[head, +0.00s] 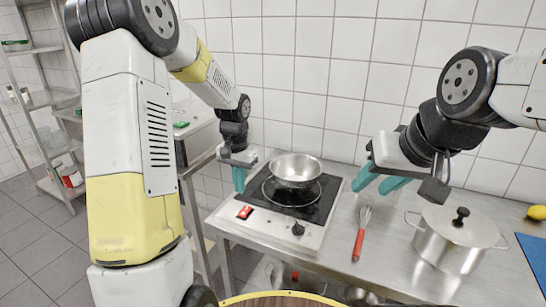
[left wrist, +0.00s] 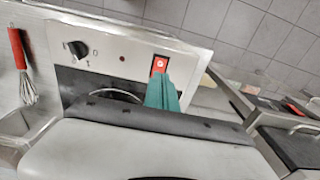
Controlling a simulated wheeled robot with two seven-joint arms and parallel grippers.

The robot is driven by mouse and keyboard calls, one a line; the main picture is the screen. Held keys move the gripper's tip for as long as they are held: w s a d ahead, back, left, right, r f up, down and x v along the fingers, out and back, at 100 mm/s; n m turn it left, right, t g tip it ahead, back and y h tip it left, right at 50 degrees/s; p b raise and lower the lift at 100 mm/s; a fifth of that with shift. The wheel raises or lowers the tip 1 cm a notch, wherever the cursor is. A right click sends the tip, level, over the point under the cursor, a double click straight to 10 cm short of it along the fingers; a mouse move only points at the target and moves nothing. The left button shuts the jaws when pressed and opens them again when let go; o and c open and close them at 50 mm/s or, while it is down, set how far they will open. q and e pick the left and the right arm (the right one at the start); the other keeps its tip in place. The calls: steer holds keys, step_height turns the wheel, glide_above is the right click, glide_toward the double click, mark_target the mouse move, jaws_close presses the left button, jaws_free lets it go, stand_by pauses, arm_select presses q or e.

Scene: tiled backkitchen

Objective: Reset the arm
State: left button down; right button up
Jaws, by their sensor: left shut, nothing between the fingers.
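My left gripper (head: 239,187) hangs with its teal fingers pointing down, shut and empty, beside the left edge of the cooktop (head: 313,231). In the left wrist view its closed fingers (left wrist: 162,92) cover part of the area by the cooktop's red switch (left wrist: 160,65). My right gripper (head: 373,187) is above the counter to the right of the cooktop, its two teal fingers apart with nothing seen between them.
A metal pan (head: 296,171) sits on the cooktop. A red-handled whisk (head: 359,243) lies on the steel counter (head: 385,262). A lidded pot (head: 452,243), a lemon (head: 537,212) and a blue board (head: 532,262) are at right. Shelving (head: 45,100) stands far left.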

arm_select(q)
steer(key=s+r+n+t, duration=0.1)
steer(key=s+r+t, duration=0.2)
steer(key=s+r, duration=0.8)
steer(key=s+d+r+n+t+h, duration=0.2)
steer(key=s+r, duration=0.5)
steer(key=s, duration=0.5)
steer(key=shift+s+t, duration=0.15)
steer(key=shift+t, duration=0.25)
steer(key=shift+d+r, duration=0.1)
